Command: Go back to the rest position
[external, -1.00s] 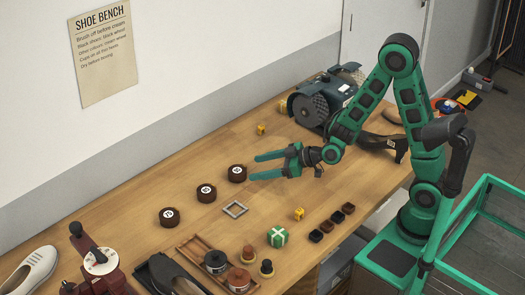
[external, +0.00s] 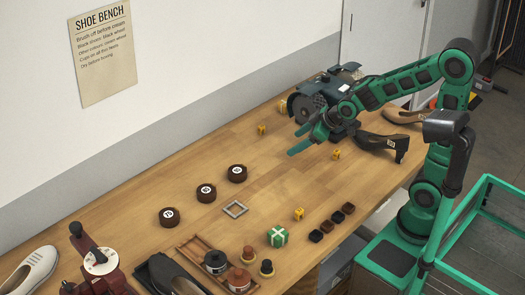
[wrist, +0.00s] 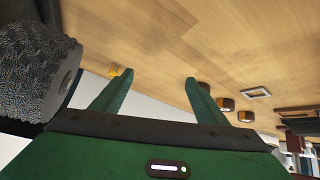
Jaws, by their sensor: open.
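My gripper (external: 302,141) is open and empty. It is in the air over the back part of the wooden bench (external: 285,195), in front of the dark grinding machine.
The grinding machine (external: 345,78) is close to my gripper; its rough wheel (wrist: 40,72) fills the wrist view's left. Three brown discs (external: 206,193) and a square frame (external: 235,209) lie further forward.

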